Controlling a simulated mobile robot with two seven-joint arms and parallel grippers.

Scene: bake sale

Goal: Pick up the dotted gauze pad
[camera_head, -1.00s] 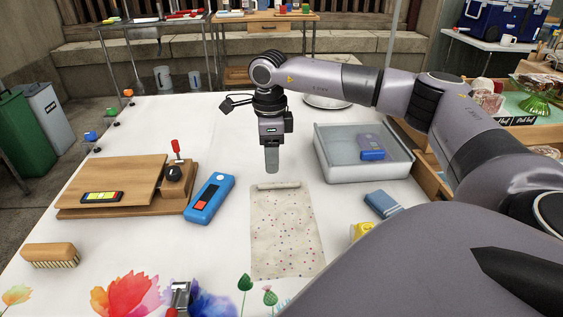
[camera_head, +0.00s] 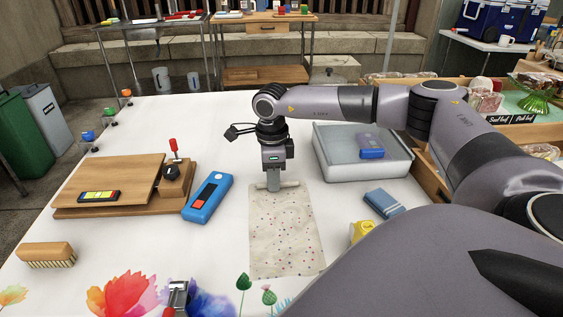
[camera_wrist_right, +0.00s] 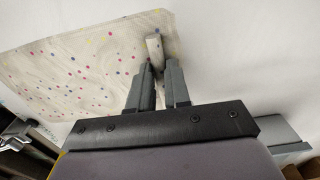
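The dotted gauze pad (camera_head: 287,235) lies flat on the white table, cream with small coloured dots and a rolled far edge. It also shows in the right wrist view (camera_wrist_right: 85,65). My right gripper (camera_head: 274,188) points down over the middle of the rolled edge and hides part of it. In the right wrist view, its two fingers (camera_wrist_right: 161,68) stand apart, with a narrow gap and the roll at their tips. I cannot tell how far the roll is between them.
A blue device (camera_head: 208,197) and a wooden board (camera_head: 110,182) lie left of the pad. A clear-walled bin (camera_head: 345,170), a blue folded cloth (camera_head: 383,202) and a yellow item (camera_head: 361,230) are to the right. A wooden brush (camera_head: 47,255) lies front left.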

